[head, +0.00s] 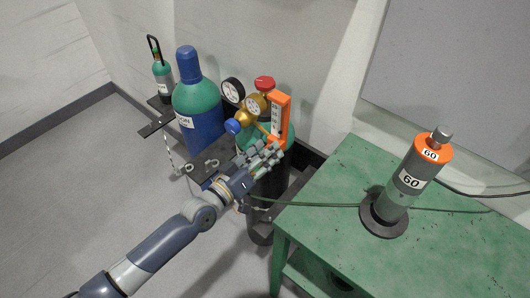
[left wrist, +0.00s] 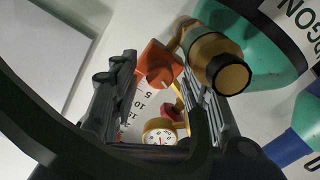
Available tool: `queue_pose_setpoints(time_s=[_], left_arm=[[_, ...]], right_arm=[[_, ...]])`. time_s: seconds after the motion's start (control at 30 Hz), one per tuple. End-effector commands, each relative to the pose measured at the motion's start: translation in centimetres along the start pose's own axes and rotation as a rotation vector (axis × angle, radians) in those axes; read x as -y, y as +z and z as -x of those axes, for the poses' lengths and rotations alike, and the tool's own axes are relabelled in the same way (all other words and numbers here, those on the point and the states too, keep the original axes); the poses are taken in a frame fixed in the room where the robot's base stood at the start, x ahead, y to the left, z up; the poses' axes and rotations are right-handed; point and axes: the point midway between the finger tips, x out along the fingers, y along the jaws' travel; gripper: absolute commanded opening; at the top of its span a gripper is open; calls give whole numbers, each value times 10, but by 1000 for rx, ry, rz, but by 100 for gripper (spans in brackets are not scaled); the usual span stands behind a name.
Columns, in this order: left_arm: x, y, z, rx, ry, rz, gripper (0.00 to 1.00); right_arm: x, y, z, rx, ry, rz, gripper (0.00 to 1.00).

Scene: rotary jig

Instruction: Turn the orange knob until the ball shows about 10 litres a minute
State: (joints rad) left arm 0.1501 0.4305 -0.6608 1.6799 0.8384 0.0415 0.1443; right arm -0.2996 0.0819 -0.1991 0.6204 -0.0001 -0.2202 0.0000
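The flowmeter (head: 280,116) is an upright orange body with a white scale, fixed beside the brass regulator (head: 256,104). In the left wrist view its scale (left wrist: 133,112) shows upside down, with 5 and 10 legible. An orange part with a small grey pin (left wrist: 158,66) shows between the fingers; I cannot tell whether it is the knob or the body's end. The ball cannot be made out. My left gripper (head: 268,154) is at the flowmeter's lower end. In the left wrist view the gripper (left wrist: 157,78) is open, its fingers apart on either side. No contact is discernible. My right gripper is not in view.
A red knob (head: 265,83), a dark-rimmed gauge (head: 232,91) and a blue knob (head: 233,126) sit close around the regulator. A blue-and-green cylinder (head: 198,105) stands left. A green table (head: 330,215) at the right carries a grey cylinder marked 60 (head: 405,180) and a hose.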

Motion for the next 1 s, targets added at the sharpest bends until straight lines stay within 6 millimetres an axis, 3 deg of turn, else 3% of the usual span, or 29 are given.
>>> queue_pose_setpoints(time_s=[0.23,0.37,0.8,1.0], left_arm=[[0,1,1,2,0,0,43],[1,1,11,3,-2,-1,43],[1,2,98,5,-2,-1,43],[0,0,118,1,0,0,43]], right_arm=[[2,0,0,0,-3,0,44],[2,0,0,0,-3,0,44],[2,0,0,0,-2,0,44],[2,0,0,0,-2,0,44]])
